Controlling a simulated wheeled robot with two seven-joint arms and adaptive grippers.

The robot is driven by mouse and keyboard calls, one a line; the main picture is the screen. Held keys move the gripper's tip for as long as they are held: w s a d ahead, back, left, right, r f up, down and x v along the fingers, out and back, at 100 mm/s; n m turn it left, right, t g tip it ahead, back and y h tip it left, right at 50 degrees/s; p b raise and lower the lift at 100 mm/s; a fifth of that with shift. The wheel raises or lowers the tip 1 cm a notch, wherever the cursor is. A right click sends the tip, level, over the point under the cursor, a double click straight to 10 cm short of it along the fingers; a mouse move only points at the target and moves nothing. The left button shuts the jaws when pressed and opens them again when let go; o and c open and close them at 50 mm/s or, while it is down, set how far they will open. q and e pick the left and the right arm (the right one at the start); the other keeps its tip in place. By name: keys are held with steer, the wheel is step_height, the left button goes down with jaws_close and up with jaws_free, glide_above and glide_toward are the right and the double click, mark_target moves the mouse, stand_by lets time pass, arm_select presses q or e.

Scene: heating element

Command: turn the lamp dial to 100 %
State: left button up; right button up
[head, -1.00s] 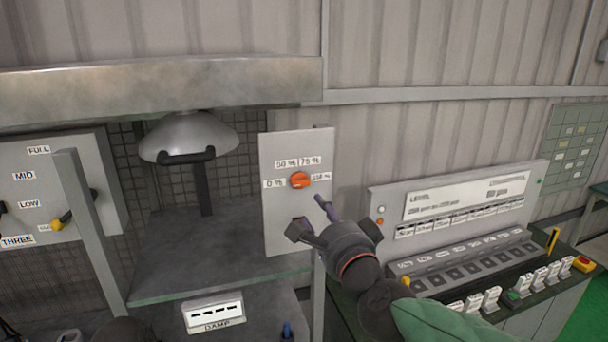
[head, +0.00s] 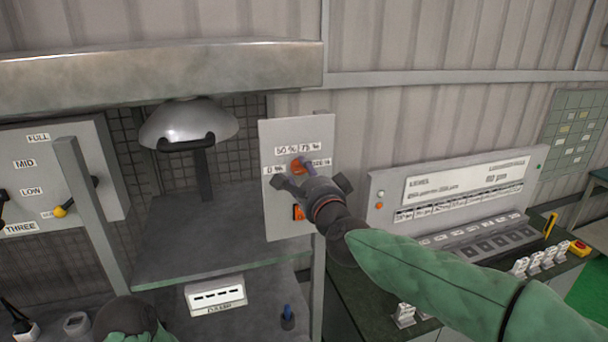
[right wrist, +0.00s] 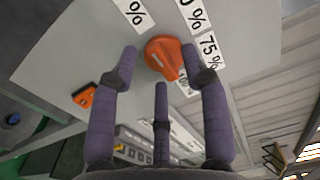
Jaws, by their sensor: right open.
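The lamp dial (head: 299,165) is an orange knob on a light grey panel, with 0 %, 50 % and 75 % labels around it and a partly covered label on its right. In the right wrist view the dial (right wrist: 162,52) sits between the spread purple fingers, its narrow end towards the picture's bottom. I cannot tell its exact setting. My right gripper (head: 311,180) is open in front of the panel, just below and right of the dial. Its fingers flank the dial; contact is unclear. My left gripper's fingers are not in view.
A second orange switch (head: 299,212) sits lower on the panel. The domed lamp (head: 188,124) hangs left above a shelf (head: 210,245). A control console (head: 455,185) stands right, near my right arm. A lever panel (head: 75,165) is at the left.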

jaws_close()
stand_by(0.3)
